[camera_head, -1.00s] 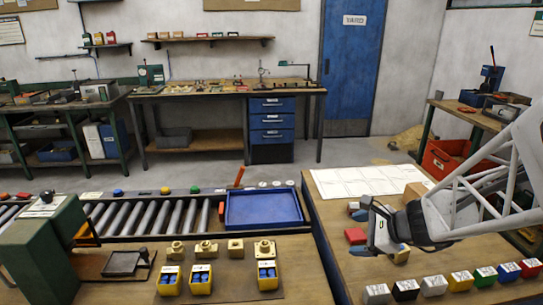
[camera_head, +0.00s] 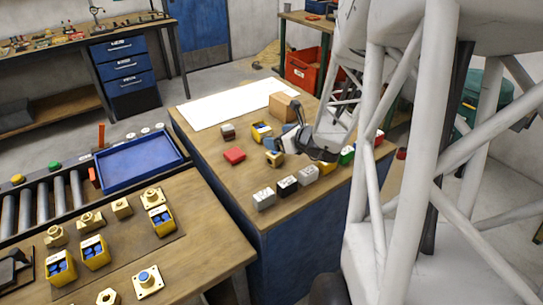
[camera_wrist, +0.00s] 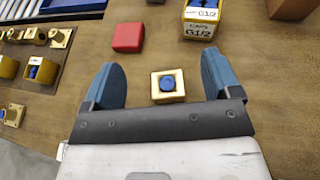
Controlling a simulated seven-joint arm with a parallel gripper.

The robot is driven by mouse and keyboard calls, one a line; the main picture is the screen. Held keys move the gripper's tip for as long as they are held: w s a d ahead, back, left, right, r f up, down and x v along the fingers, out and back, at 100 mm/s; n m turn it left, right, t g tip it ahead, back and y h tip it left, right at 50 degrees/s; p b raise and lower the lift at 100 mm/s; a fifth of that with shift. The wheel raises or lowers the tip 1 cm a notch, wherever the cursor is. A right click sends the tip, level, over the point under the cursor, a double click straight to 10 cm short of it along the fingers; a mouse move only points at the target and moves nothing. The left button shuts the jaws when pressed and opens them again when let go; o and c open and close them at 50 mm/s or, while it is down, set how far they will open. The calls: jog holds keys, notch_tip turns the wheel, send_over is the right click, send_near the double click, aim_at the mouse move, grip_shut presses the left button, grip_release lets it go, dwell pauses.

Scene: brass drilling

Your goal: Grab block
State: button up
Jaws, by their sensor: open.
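A small pale brass block (camera_wrist: 168,87) with a round blue plug in its top lies on the wooden table in the wrist view. It sits between the open fingers of my gripper (camera_wrist: 160,65), nearer the right finger, with a gap on both sides. Nothing is held. In the head view the block (camera_head: 274,158) is beside my gripper on the right-hand table, partly close to the dark fingers. A red block (camera_wrist: 128,37) lies ahead and to the left; it also shows in the head view (camera_head: 234,155).
A yellow bin of blue caps (camera_wrist: 201,20) stands ahead right. A brown cardboard box (camera_head: 284,106) is farther back beside a white sheet (camera_head: 225,103). Several labelled blocks, including a white one (camera_head: 264,199), line the table's front edge. A blue tray (camera_head: 138,162) is on the left.

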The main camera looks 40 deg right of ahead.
aim_at(278, 154)
jog(key=shift+f, duration=0.1)
jog(key=shift+f, duration=1.6)
jog(key=shift+f, duration=0.1)
jog(key=shift+f, duration=0.5)
jog(key=shift+w+a+f, duration=0.1)
jog(key=shift+w+f, duration=0.2)
jog(key=shift+f, duration=0.45)
jog(key=shift+w+a+f, duration=0.1)
jog(key=shift+w+f, duration=0.2)
jog(key=shift+f, duration=0.4)
jog(key=shift+x, duration=0.8)
